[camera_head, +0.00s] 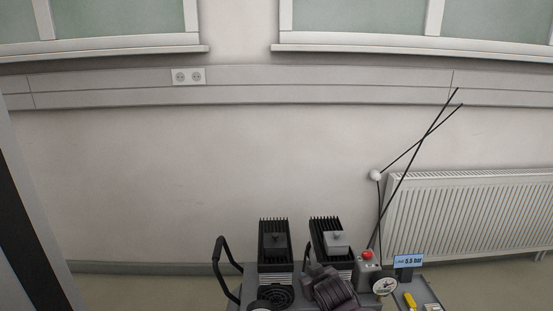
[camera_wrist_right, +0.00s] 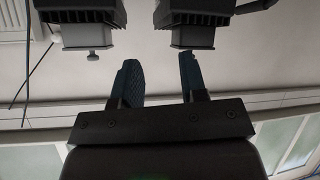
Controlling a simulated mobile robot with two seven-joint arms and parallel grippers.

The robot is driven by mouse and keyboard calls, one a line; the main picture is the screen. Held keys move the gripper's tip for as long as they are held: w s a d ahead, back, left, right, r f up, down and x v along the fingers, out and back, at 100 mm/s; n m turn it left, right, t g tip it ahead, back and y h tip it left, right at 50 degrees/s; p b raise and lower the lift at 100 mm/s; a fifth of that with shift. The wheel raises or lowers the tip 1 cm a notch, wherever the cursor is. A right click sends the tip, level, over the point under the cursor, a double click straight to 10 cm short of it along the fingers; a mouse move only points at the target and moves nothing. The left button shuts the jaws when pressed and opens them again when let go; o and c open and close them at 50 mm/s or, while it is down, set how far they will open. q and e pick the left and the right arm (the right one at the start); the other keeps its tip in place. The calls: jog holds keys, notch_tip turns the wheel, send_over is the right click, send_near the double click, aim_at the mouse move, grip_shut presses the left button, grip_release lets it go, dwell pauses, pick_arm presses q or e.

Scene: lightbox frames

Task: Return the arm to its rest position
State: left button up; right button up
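My right gripper (camera_wrist_right: 160,82) shows in the right wrist view. Its two dark fingers stand apart with nothing between them, so it is open and empty. The wrist picture is upside down, with windows at the bottom. I cannot make out either gripper in the head view, and my left gripper is in neither view.
A machine with two black finned blocks (camera_head: 274,255) (camera_head: 325,223), a black handle (camera_head: 219,252), a red button (camera_head: 367,255) and a pressure display (camera_head: 409,261) stands at the bottom. Thin black rods (camera_head: 407,165) rise beside it. A radiator (camera_head: 470,215) is at right. The wall (camera_head: 150,170) is bare at left.

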jog(key=s+d+r+m+t+p, duration=0.15)
jog(key=s+d, duration=0.35)
jog(key=s, duration=0.7)
jog(key=s+d+r+t+p, duration=0.15)
jog(key=s+d, duration=0.45)
jog(key=s, duration=0.7)
pick_arm(q)
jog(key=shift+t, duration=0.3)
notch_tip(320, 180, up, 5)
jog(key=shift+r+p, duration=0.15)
jog(key=shift+p, duration=0.85)
pick_arm(e)
jog(key=s+d+f+m+g+h, duration=0.1)
jog(key=s+d+f, duration=0.1)
jog(key=s, duration=0.8)
jog(key=s+d+f+m+g+h, duration=0.1)
jog(key=s+d+f+g, duration=0.1)
jog(key=s, duration=0.8)
jog(key=shift+d+f, duration=0.8)
jog(key=shift+d, duration=0.3)
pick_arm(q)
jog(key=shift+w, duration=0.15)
pick_arm(e)
jog(key=shift+w, duration=0.1)
